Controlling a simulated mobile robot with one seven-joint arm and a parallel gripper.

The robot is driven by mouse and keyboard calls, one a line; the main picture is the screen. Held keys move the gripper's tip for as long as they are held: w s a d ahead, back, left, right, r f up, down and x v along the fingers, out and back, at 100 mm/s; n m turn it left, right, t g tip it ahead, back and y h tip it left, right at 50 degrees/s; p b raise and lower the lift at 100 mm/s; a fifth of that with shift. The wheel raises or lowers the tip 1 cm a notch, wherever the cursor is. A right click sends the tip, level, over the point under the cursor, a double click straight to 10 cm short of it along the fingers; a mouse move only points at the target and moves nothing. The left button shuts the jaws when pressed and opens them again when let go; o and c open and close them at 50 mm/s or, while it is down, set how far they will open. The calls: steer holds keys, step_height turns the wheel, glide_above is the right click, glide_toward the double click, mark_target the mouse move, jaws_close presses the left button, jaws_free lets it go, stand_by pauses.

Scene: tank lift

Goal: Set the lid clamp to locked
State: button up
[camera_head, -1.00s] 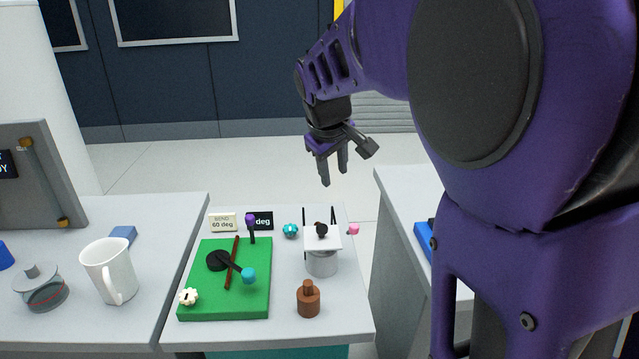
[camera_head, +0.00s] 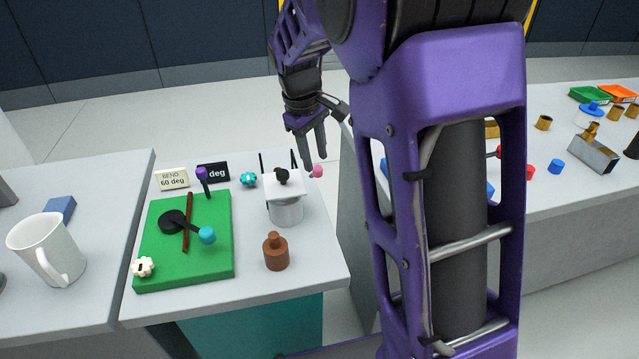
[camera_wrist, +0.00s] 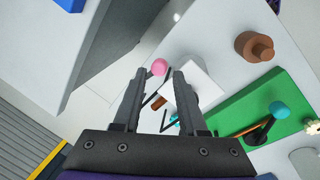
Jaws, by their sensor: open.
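A grey cylindrical tank (camera_head: 286,211) with a square white lid (camera_head: 297,188) stands at the back right of the near table. A dark knob (camera_head: 282,176) sits on the lid, and thin black uprights rise behind it. A pink ball (camera_head: 318,171) shows at the lid's right side; I cannot tell which part is the clamp. My gripper (camera_head: 314,148) is open, just above and behind the pink ball in the head view. In the wrist view, the pink ball (camera_wrist: 159,67) shows between the open fingers (camera_wrist: 158,82), and the white lid (camera_wrist: 197,87) lies beside the right finger. Contact is not visible.
A green board (camera_head: 215,262) with a cyan-ended lever (camera_head: 207,235) lies left of the tank. A brown knobbed cylinder (camera_head: 276,254) stands in front. A "60 deg" sign (camera_head: 173,179) and teal knob (camera_head: 248,180) are behind. Another table (camera_head: 560,195) is right.

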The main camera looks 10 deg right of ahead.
steer(key=f, duration=0.2)
steer(key=d+f+b, duration=0.1)
steer(key=f, duration=0.2)
steer(key=w+f, duration=0.1)
steer(key=f, duration=0.2)
steer(key=shift+d+f, duration=0.2)
jaws_close()
stand_by(1.1)
